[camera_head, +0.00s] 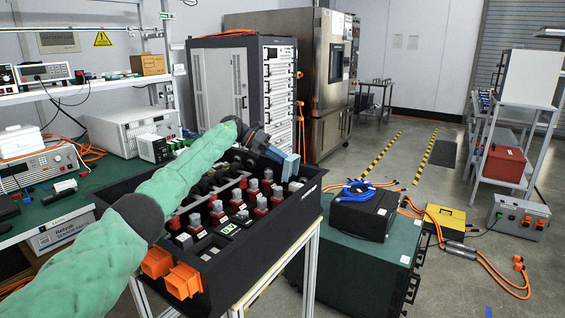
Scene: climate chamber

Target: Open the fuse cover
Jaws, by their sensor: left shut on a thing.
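A black open-topped box (265,237) stands on a metal-frame stand and holds rows of red and grey terminals (217,212). My left arm, in a green sleeve, reaches across the box from the lower left. My left gripper (273,152) is at the box's far right corner, shut on a small blue-grey piece (291,167) that looks like the fuse cover. The fingertips are small and partly hidden, so the exact grip is hard to see. I cannot tell how far the cover is lifted. My right gripper is not in view.
Orange connectors (171,274) stick out of the box's front. A green cabinet (345,270) with a black case (365,212) on it stands to the right. A bench (75,205) with instruments is on the left. Orange cables lie on the floor at right.

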